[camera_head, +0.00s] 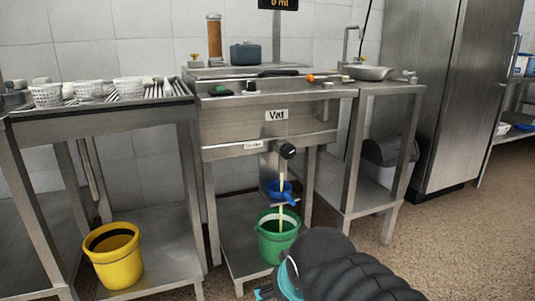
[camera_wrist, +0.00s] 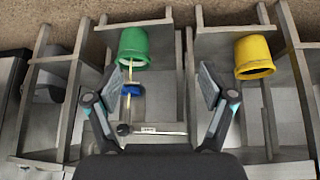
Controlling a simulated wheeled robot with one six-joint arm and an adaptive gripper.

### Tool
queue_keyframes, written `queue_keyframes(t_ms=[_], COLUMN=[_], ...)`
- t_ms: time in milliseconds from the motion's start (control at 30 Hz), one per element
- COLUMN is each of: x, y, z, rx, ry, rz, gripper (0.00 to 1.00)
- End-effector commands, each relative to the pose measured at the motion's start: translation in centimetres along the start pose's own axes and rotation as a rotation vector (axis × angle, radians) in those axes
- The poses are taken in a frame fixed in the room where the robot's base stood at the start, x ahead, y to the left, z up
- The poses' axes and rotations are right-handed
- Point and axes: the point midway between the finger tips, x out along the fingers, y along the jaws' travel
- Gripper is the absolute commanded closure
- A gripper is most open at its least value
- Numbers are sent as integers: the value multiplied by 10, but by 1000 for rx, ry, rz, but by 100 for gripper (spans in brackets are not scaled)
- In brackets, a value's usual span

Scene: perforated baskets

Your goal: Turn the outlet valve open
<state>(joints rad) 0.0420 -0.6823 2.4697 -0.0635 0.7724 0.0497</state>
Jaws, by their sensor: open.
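The steel vat (camera_head: 225,128), labelled "Vat", stands in the middle of the head view. In the head view my arm is at the bottom, and the fingertips are mostly hidden.
A yellow bucket (camera_head: 113,254) stands on the left lower shelf. Baskets (camera_head: 88,91) sit on the left rack. A sink (camera_head: 368,73) is on the right table, near a tall steel cabinet (camera_head: 440,90). Floor at right is clear. A display (camera_head: 279,4) reads "0 ml".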

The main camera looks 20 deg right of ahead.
Motion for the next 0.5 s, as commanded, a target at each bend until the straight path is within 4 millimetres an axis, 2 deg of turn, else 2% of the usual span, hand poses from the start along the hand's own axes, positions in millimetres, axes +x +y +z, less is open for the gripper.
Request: queue_keyframes(t_ms=[200, 300, 500], x=[28, 41, 69], y=[64, 92, 140], z=[-116, -167, -251], rx=[76, 85, 66], ry=[257, 388, 628], rz=[148, 181, 162], gripper=[18, 18, 18])
